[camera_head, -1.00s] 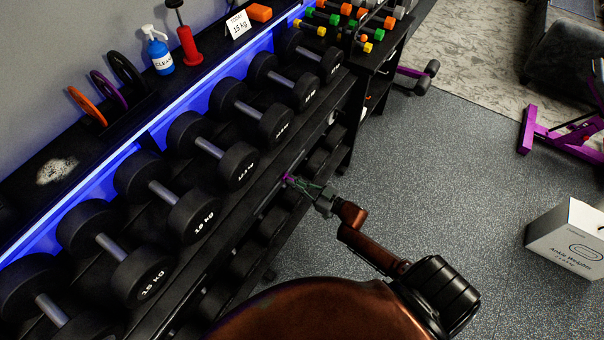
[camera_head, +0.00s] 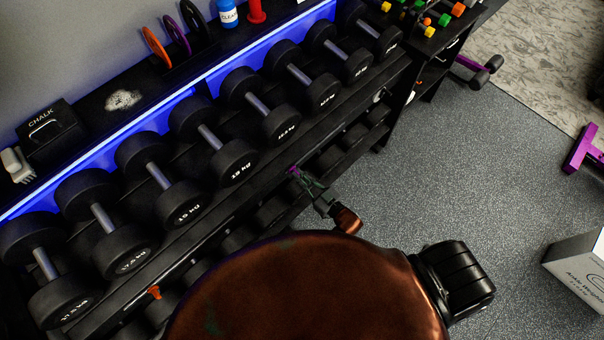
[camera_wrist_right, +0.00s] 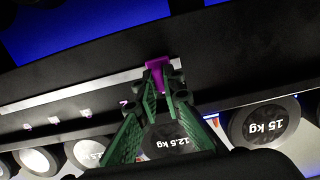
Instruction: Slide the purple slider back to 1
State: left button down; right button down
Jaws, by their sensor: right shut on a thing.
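The purple slider (camera_head: 294,170) sits on the front rail of the dumbbell rack (camera_head: 345,108), below the 12.5 and 15 kg dumbbells. In the right wrist view the purple slider (camera_wrist_right: 157,68) stands on a pale strip (camera_wrist_right: 85,97), with small purple marks below it; one looks like a 2 (camera_wrist_right: 123,103). My right gripper (camera_head: 304,180) is shut on the slider; its green fingers (camera_wrist_right: 162,90) partly cover it in the wrist view. The other marks are too small to read. My left gripper is not in view.
An orange piece (camera_head: 154,292) sits on the same front rail to the lower left. Several dumbbells (camera_head: 187,205) line the rack just above the rail. A white box (camera_head: 578,262) stands on the floor at right. The floor (camera_head: 450,170) between is clear.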

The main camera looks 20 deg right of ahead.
jog(key=shift+s+a+f, duration=0.1)
jog(key=shift+s+a, duration=0.05)
jog(key=shift+a, duration=0.1)
jog(key=c, duration=2)
grip_release()
jog(key=shift+c, duration=0.2)
jog(key=v, duration=1.2)
jog(key=shift+d+f, duration=0.1)
jog(key=shift+d, duration=0.05)
